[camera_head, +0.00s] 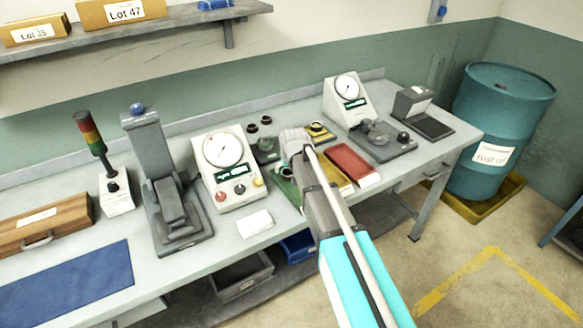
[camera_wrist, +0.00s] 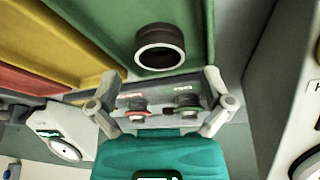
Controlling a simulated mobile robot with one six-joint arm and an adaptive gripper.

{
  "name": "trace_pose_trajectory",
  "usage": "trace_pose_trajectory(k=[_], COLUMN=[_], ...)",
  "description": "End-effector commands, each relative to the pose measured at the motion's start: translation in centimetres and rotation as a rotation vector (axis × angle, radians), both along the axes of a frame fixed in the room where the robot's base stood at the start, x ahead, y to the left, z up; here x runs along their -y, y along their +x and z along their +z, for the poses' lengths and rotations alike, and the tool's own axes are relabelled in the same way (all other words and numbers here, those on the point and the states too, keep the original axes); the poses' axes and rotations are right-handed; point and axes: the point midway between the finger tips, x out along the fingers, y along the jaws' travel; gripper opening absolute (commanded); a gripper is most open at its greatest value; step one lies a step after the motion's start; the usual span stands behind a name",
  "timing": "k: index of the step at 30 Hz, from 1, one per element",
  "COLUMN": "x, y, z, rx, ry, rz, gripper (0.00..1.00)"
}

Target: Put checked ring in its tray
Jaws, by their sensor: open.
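A dark ring with a pale rim (camera_wrist: 160,47) shows in the wrist view, at the near end of the green tray (camera_wrist: 115,20), and looks to be resting inside it. My gripper (camera_wrist: 159,80) is open, its two fingers spread wide and apart from the ring, with nothing between the tips. In the head view my gripper (camera_head: 296,142) is over the trays and hides most of the green tray (camera_head: 284,186).
A yellow tray (camera_wrist: 60,40) and a red tray (camera_head: 352,163) lie beside the green one. A grey fixture (camera_wrist: 160,103) with red and green marked posts is behind my fingers. Dial gauges (camera_head: 222,165) (camera_head: 345,98) stand either side. A white card (camera_head: 254,223) lies in front.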

Motion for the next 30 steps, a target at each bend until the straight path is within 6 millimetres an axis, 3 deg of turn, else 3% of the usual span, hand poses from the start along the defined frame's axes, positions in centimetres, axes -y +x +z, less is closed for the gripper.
trace_pose_trajectory(k=[6,30], x=[0.3,1.1], y=[-0.8,-3.3], z=[2.4,8.5], rx=[0.000,0.000], ry=[0.000,0.000], rz=[0.000,0.000], gripper=[1.00,1.00])
